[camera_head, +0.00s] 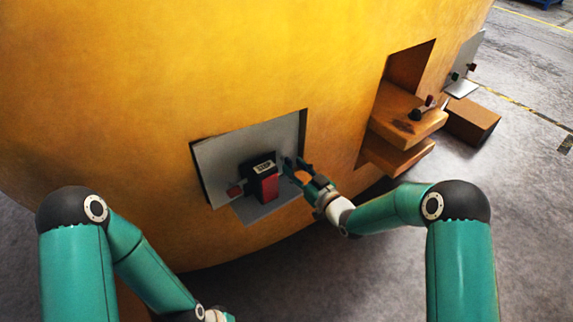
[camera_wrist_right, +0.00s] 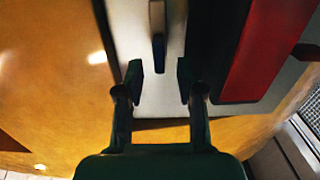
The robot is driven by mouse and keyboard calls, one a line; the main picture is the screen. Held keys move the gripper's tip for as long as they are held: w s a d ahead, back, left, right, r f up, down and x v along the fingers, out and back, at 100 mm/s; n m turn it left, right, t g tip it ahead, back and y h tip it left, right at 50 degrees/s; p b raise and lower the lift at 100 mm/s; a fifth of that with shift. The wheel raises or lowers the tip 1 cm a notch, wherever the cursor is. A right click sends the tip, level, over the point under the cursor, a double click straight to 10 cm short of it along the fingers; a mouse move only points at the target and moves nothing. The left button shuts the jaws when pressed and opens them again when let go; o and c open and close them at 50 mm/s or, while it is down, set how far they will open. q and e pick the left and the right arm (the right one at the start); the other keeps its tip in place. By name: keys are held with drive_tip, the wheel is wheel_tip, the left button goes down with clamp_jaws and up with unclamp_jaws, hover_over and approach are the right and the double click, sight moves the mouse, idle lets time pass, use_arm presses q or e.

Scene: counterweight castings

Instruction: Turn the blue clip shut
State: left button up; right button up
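The blue clip (camera_wrist_right: 158,53) is a narrow dark-blue bar below a pale mount on the grey panel in the right wrist view. In the head view, a small dark-blue piece (camera_head: 288,164) shows at the panel's right side, partly hidden by my gripper. My right gripper (camera_head: 299,170) is at that side of the panel. In the wrist view its two fingers (camera_wrist_right: 160,82) are apart, with the clip's lower end in line with the gap; I see no contact.
The grey panel (camera_head: 222,157) sits in a recess of the big yellow casting (camera_head: 190,60). A black and red block (camera_head: 268,185) stands on it, left of my right gripper. A red-tipped knob (camera_head: 235,190) is further left. Brown ledges (camera_head: 408,122) jut out at right.

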drive_tip(key=shift+x, duration=1)
